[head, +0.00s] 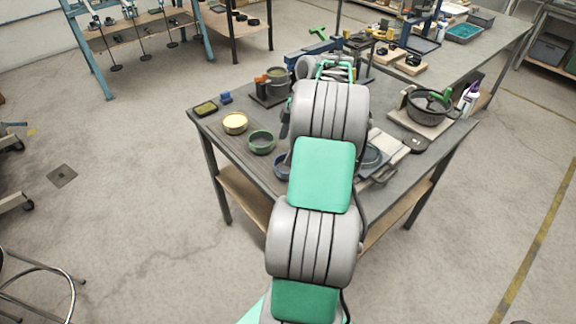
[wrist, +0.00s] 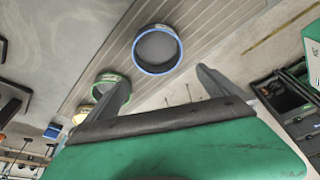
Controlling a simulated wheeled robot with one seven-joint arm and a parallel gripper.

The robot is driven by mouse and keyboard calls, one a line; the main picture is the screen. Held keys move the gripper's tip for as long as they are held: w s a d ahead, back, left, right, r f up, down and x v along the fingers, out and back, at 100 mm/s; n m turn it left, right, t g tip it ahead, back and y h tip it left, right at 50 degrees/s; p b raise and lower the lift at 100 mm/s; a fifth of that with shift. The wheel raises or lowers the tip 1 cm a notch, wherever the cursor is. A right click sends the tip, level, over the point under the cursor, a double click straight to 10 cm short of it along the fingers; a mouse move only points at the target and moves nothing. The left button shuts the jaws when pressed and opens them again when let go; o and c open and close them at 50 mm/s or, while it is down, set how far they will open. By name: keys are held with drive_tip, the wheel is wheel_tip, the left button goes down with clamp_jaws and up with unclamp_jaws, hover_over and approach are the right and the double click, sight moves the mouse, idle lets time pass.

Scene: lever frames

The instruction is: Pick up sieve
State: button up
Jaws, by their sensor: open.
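A round, shallow sieve-like vessel with a blue rim and grey inside (wrist: 157,50) lies on the ribbed grey worktop in the wrist view, just beyond my fingertips. In the head view its blue edge (head: 281,166) shows beside my arm, which hides the rest. A similar round vessel with a green rim (wrist: 110,87) is partly behind my left finger; it also shows in the head view (head: 262,142). A yellow one (head: 235,123) stands farther left. Which of these the task means, I cannot tell. My gripper (wrist: 165,76) is open and empty, apart from the vessels.
The table (head: 208,130) also carries a black pan (head: 427,106) at right, a small tray (head: 205,109) and a blue block (head: 225,97) at left, and a dark-based device (head: 268,88) behind. My arm crosses the middle and hides part of the top.

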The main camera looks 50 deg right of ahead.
sight(285, 170)
drive_tip(key=shift+s+d+f+n, duration=0.4)
drive_tip(key=shift+s+d+f, duration=0.25)
drive_tip(key=shift+d+f, duration=0.3)
drive_tip(key=p+x, duration=0.1)
drive_tip(key=x, duration=0.5)
drive_tip(key=shift+a+f, duration=0.25)
drive_tip(key=shift+f, duration=0.15)
drive_tip(key=shift+r, duration=0.1)
drive_tip(key=c, duration=1.5)
drive_tip(key=shift+o, duration=0.2)
